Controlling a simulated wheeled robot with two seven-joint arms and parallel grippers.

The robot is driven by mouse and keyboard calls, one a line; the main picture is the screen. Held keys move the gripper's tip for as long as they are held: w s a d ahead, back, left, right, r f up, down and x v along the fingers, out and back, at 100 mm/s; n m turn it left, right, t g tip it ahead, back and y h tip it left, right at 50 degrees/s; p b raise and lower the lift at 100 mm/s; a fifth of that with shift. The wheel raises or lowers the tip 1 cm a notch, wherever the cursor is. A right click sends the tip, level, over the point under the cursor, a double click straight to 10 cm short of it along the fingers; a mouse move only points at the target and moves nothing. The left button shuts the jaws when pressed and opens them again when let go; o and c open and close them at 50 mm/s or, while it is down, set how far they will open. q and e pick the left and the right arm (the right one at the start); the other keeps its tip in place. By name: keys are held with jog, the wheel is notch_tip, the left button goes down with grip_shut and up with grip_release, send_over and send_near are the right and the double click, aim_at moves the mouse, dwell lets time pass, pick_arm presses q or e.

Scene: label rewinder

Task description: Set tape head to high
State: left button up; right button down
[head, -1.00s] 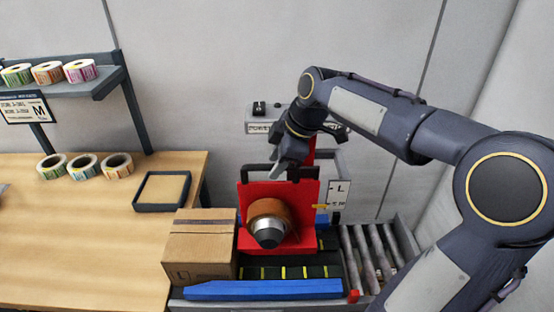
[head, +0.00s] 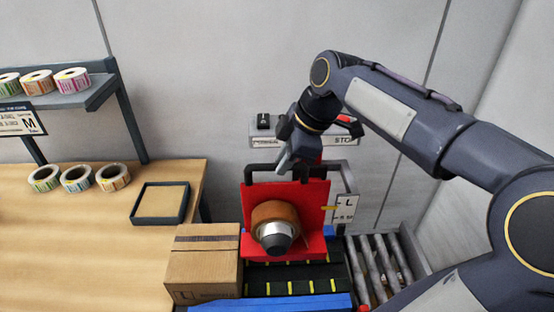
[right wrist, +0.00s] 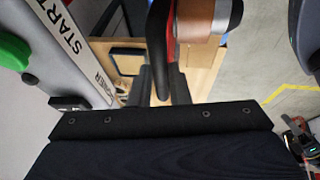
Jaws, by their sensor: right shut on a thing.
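The tape head is a red plate (head: 312,220) carrying a brown tape roll (head: 275,212) on a grey-black hub. It stands above the dark conveyor belt (head: 315,275). A black handle (head: 262,168) runs along its top; the handle also shows in the right wrist view (right wrist: 160,45). My right gripper (head: 285,166) reaches down from above and is shut on this handle. A yellow pointer (head: 328,208) at the plate's right side lies beside a white scale sign, whose upper mark reads L (head: 347,202). My left gripper is not in view.
A cardboard box (head: 203,265) stands just left of the tape head. Behind is a grey control panel (head: 340,140) with buttons; a green one (right wrist: 12,50) shows in the right wrist view. Rollers (head: 375,265) lie right. A wooden table (head: 80,240) holds label rolls and a black-rimmed tray (head: 160,203).

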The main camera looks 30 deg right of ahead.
jog(key=shift+r, duration=0.75)
jog(key=shift+w+d, duration=0.1)
jog(key=c, duration=1.5)
grip_release()
jog(key=shift+c, duration=0.2)
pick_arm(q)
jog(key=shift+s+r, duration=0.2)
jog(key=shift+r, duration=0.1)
pick_arm(e)
jog(key=shift+o, duration=0.9)
jog(key=shift+f, duration=0.1)
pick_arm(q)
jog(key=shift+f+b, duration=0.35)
pick_arm(e)
jog(key=v, duration=0.8)
jog(key=shift+f, duration=0.15)
